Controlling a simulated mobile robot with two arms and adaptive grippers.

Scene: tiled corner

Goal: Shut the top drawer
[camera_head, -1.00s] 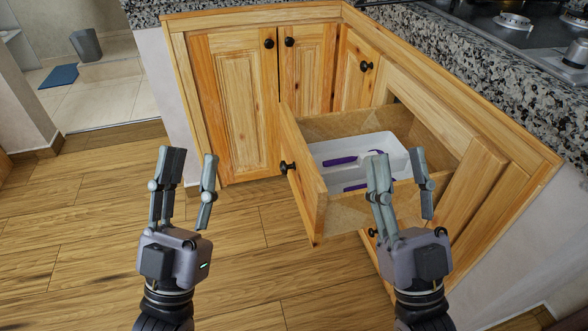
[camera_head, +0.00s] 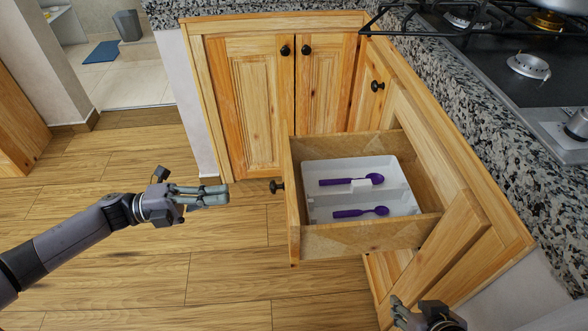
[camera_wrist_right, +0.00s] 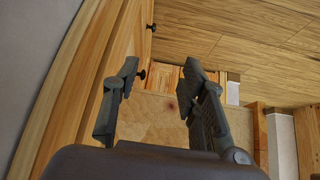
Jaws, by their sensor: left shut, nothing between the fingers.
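The top drawer (camera_head: 370,240) is pulled out from the wooden cabinet. Its front panel (camera_head: 294,215) faces left and carries a dark round knob (camera_head: 277,186). My left gripper (camera_head: 228,194) is shut and empty, to the left of the knob, pointing right toward the drawer front and apart from it. My right gripper (camera_head: 398,303) is low at the bottom edge of the head view, below the drawer and mostly cut off. In the right wrist view its two fingers (camera_wrist_right: 160,68) are spread apart with nothing held between them.
A white tray (camera_head: 314,208) with two purple spoons (camera_head: 352,181) lies in the drawer. Closed cabinet doors (camera_head: 250,100) stand behind it. A granite counter with a gas stove (camera_head: 530,65) is at the right. The wood floor left of the drawer is clear.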

